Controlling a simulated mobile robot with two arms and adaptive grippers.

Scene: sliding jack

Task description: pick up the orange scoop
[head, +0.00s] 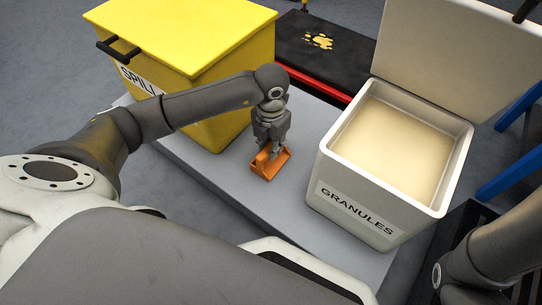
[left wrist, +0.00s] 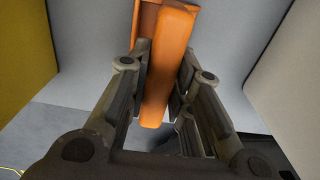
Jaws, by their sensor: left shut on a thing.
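The orange scoop (head: 264,166) is at the grey platform between the yellow bin and the white granules box. My left gripper (head: 272,148) points down at it from above. In the left wrist view the scoop's orange handle (left wrist: 168,70) lies between the two fingers of my left gripper (left wrist: 162,85), which is shut on it. I cannot tell whether the scoop touches the platform or hangs just above it. My right arm shows at the lower right of the head view, but its gripper is out of view.
The yellow bin marked SPILL (head: 190,60) stands left, its lid closed. The white box marked GRANULES (head: 350,205) stands right, open and filled with pale granules (head: 393,147). A black mat with a yellow stain (head: 318,41) lies behind. Blue legs (head: 510,172) stand far right.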

